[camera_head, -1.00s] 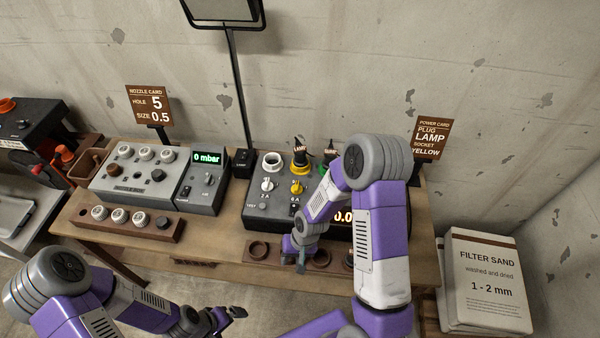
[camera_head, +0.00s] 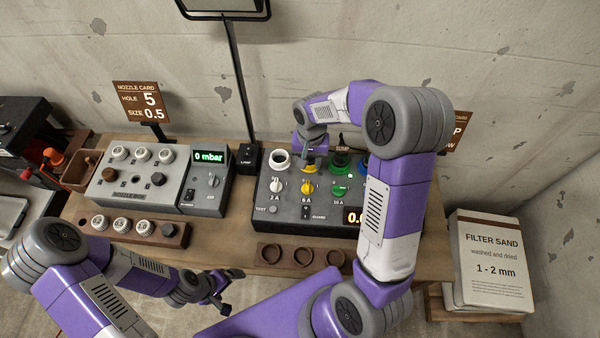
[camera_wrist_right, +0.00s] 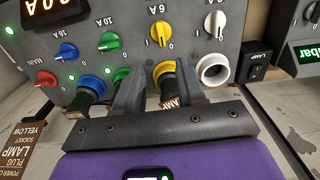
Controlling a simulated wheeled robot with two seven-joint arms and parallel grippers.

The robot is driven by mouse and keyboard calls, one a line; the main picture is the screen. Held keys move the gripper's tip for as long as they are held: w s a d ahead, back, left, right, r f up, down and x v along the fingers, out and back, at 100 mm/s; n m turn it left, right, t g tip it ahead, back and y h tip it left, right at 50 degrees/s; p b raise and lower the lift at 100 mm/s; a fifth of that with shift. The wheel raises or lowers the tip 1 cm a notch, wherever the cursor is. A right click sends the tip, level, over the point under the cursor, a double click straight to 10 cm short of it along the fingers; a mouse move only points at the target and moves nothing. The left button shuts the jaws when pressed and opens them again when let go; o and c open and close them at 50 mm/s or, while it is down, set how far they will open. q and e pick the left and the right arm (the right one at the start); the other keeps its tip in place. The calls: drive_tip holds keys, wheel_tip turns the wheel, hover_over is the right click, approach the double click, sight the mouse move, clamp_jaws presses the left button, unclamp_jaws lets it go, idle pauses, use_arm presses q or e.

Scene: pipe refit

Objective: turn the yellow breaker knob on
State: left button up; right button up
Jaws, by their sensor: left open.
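The yellow breaker knob (camera_head: 307,187) sits on the dark power box (camera_head: 290,212), above the 6 A mark. It also shows in the right wrist view (camera_wrist_right: 163,32), with its I and 0 marks; its exact setting is hard to read. My right gripper (camera_head: 311,165) is just behind the knob, at the yellow socket. In the right wrist view its two fingers (camera_wrist_right: 160,88) stand apart on either side of the dark plug labelled LAMP (camera_wrist_right: 168,88) in that socket. My left gripper (camera_head: 220,290) is open and empty in front of the table.
A white knob (camera_head: 277,187) and a green knob (camera_head: 338,190) flank the yellow one. An empty white socket (camera_head: 280,159) and plugs in the green (camera_wrist_right: 121,75) and blue (camera_wrist_right: 90,88) sockets are close to my right gripper.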

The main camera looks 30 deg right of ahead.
drive_tip(key=b, duration=0.4)
hover_over(308, 183)
wheel_tip(308, 183, down, 5)
drive_tip(key=shift+w+f, duration=0.1)
drive_tip(key=shift+f, duration=0.4)
wheel_tip(308, 183, down, 7)
drive_tip(key=shift+r+b, duration=0.15)
drive_tip(key=shift+b, duration=0.35)
clamp_jaws()
